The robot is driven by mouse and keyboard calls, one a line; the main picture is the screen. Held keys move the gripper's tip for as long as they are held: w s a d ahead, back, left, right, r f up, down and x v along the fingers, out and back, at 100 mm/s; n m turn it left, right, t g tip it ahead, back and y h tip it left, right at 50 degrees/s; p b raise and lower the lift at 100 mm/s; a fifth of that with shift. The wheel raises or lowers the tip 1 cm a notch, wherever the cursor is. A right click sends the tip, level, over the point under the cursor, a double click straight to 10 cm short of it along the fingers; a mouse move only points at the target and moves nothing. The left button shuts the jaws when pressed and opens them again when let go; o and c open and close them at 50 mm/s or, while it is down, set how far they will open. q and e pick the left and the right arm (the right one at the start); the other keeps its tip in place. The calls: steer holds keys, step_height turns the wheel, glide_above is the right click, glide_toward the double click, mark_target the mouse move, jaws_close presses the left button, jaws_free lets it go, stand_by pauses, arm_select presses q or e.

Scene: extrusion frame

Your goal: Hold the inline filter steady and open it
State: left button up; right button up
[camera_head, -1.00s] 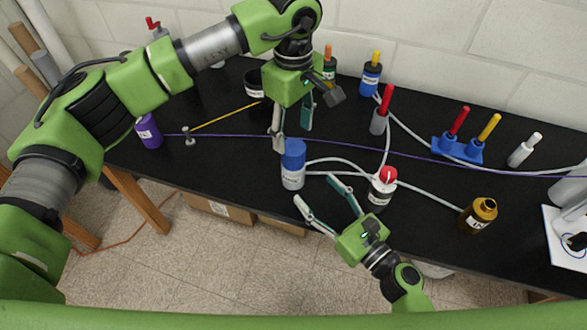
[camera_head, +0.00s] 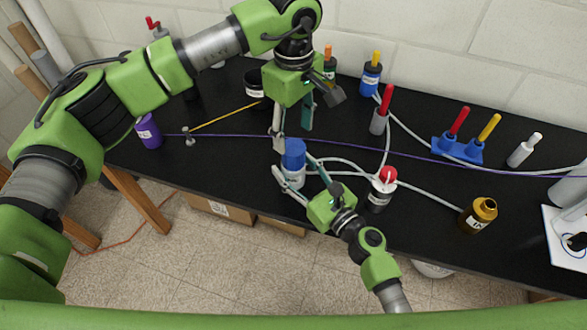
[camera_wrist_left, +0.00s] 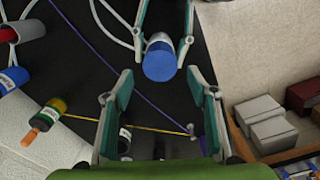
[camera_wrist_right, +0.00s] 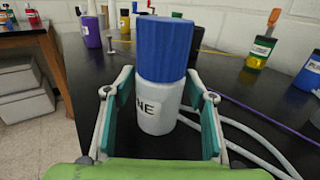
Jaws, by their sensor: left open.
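The inline filter stands upright near the bench's front edge, with a blue cap (camera_head: 294,152) and a white labelled body (camera_head: 292,178). In the right wrist view its body (camera_wrist_right: 158,110) is between the fingers of my right gripper (camera_head: 293,164). Those fingers flank the body and look open; I cannot tell whether either touches it. My left gripper (camera_head: 292,126) is open and empty, pointing down just behind the filter. In the left wrist view the blue cap (camera_wrist_left: 160,62) lies beyond the left fingertips. Part of the filter body is hidden by the right fingers.
White tubing (camera_head: 345,162) runs right of the filter. A red-capped bottle (camera_head: 379,193) stands close to the right gripper. A purple cord (camera_head: 230,136) crosses the black bench behind. A purple bottle (camera_head: 148,131) stands at left and an amber bottle (camera_head: 478,216) at right.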

mark_target(293, 147)
jaws_close()
arm_select(q)
steer(key=m, duration=0.8)
steer(key=shift+f+m, duration=0.15)
steer(key=shift+m, duration=0.35)
steer(key=shift+f, duration=3.85)
steer(key=c, duration=1.2)
